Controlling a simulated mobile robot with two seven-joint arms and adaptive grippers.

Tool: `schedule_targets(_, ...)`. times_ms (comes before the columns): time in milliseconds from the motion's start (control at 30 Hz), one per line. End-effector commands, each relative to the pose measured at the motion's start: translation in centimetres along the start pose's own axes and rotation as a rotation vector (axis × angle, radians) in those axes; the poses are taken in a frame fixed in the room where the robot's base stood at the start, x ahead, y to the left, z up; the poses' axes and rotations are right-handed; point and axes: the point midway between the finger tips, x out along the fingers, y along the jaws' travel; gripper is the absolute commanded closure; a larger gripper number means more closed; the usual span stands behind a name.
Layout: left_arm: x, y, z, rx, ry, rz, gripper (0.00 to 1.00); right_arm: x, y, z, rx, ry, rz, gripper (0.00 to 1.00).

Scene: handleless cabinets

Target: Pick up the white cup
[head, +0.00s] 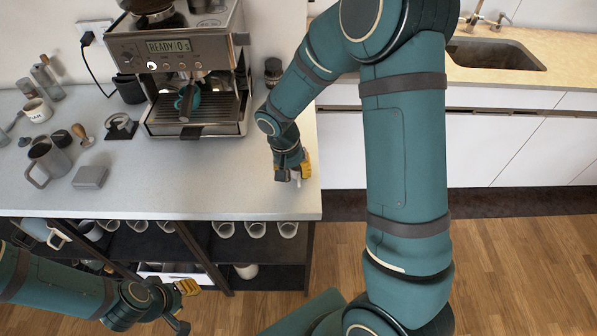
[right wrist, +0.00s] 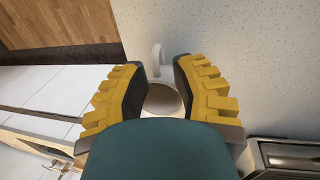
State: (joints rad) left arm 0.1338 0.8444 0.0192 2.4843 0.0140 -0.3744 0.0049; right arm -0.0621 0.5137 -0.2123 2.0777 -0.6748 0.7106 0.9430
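The white cup (right wrist: 163,98) is between the two fingers of my right gripper (right wrist: 160,68) in the right wrist view, its handle pointing up in the picture past the fingertips. The fingers are apart, one on each side of the cup; I cannot see a firm contact. In the head view, my right gripper (head: 291,166) is low over the counter's right end and hides most of the cup; only a small white part (head: 297,179) shows. My left gripper (head: 186,304) is open and empty, low in front of the shelves.
An espresso machine (head: 195,70) stands left of my right gripper on the counter (head: 225,185). A metal pitcher (head: 47,160), a grey box (head: 90,177) and another white cup (head: 38,110) are farther left. A sink (head: 495,54) is at right.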

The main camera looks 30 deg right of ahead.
Motion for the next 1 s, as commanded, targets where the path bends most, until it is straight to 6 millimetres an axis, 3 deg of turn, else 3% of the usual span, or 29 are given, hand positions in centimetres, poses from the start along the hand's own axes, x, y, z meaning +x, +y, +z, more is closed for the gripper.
schedule_targets(167, 0.1, -0.1, 0.0, 0.000, 0.000, 0.000, 0.61, 1.3, 0.0, 0.0, -0.001, -0.002, 0.002, 0.75)
schedule_targets(433, 0.6, -0.2, 0.1, 0.000, 0.000, -0.001, 0.61, 5.1, 0.0, 0.1, -0.002, -0.003, 0.002, 0.75)
schedule_targets(767, 0.6, -0.2, 0.1, 0.000, 0.000, -0.001, 0.61, 5.7, 0.0, 0.0, -0.001, 0.000, 0.000, 0.75)
schedule_targets(800, 0.6, -0.2, 0.1, 0.000, 0.000, -0.001, 0.61, 5.7, 0.0, 0.0, -0.001, 0.000, 0.000, 0.79)
schedule_targets(867, 0.6, -0.2, 0.1, 0.000, 0.000, -0.001, 0.61, 5.7, 0.0, 0.0, -0.001, 0.000, 0.000, 1.00)
schedule_targets(1000, 0.6, -0.2, 0.1, 0.000, 0.000, -0.001, 0.61, 5.7, 0.0, 0.0, -0.001, 0.000, 0.000, 1.00)
